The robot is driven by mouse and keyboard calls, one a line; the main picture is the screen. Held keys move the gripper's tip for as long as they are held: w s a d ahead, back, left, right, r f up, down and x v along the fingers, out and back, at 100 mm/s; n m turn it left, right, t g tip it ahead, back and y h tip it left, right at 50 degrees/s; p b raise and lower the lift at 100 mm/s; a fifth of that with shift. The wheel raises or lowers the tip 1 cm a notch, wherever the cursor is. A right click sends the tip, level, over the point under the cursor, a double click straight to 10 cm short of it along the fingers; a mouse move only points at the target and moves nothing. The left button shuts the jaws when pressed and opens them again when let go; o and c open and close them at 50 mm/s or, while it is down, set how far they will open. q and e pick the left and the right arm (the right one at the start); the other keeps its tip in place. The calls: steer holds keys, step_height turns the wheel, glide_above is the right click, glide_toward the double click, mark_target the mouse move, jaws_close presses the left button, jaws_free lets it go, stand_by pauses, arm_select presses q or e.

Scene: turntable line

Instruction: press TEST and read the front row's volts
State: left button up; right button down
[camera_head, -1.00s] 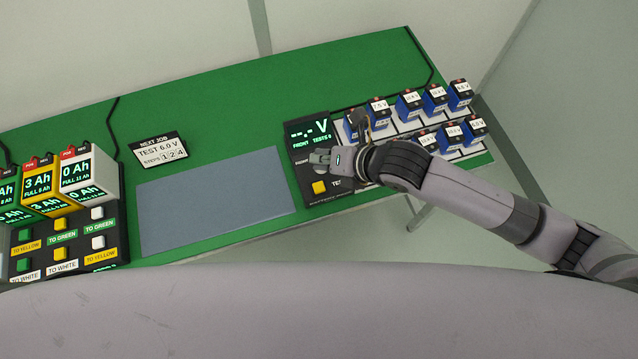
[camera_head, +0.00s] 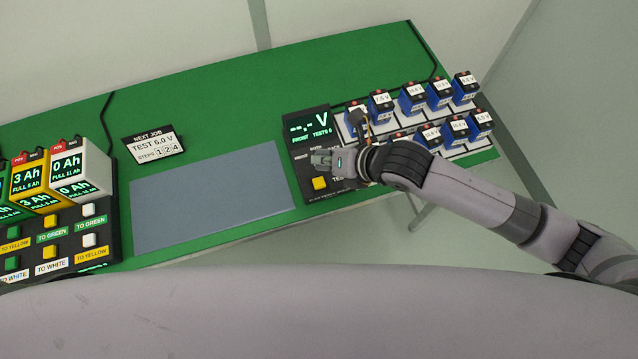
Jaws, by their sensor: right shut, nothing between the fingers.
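The tester panel (camera_head: 298,148) is a black box at the right end of the green table. Its screen (camera_head: 309,126) shows "--.- V", with "FRONT" and "TESTS 0" below. The yellow button (camera_head: 319,183) is low on the panel beside lettering that starts "TE"; the rest is covered. My right gripper (camera_head: 320,158) is shut and empty, over the panel's middle, just above the button in the picture. Whether it touches the panel is unclear. Blue batteries stand in a back row (camera_head: 412,98) and a front row (camera_head: 457,129); my arm partly hides the front row. My left gripper is not in view.
A grey mat (camera_head: 210,205) lies bare in the table's middle. A job card (camera_head: 153,146) reads "TEST 6.0 V", steps 1, 2, 4. At the left, a black button panel (camera_head: 115,235) stands below Ah-labelled boxes (camera_head: 80,172).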

mark_target(322, 180)
step_height(322, 180, down, 4)
steer(key=shift+r+b, duration=0.25)
steer(key=shift+b, duration=0.95)
steer(key=shift+f+b, duration=0.5)
steer(key=shift+f, duration=0.45)
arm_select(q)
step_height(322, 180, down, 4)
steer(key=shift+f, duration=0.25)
arm_select(e)
steer(key=shift+f, duration=0.15)
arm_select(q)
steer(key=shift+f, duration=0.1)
arm_select(e)
steer(key=shift+f, duration=0.3)
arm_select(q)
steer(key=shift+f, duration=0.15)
arm_select(e)
steer(key=shift+f, duration=0.4)
steer(key=shift+r, duration=0.1)
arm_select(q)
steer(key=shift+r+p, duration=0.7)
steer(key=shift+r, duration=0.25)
arm_select(e)
steer(key=shift+r, duration=0.75)
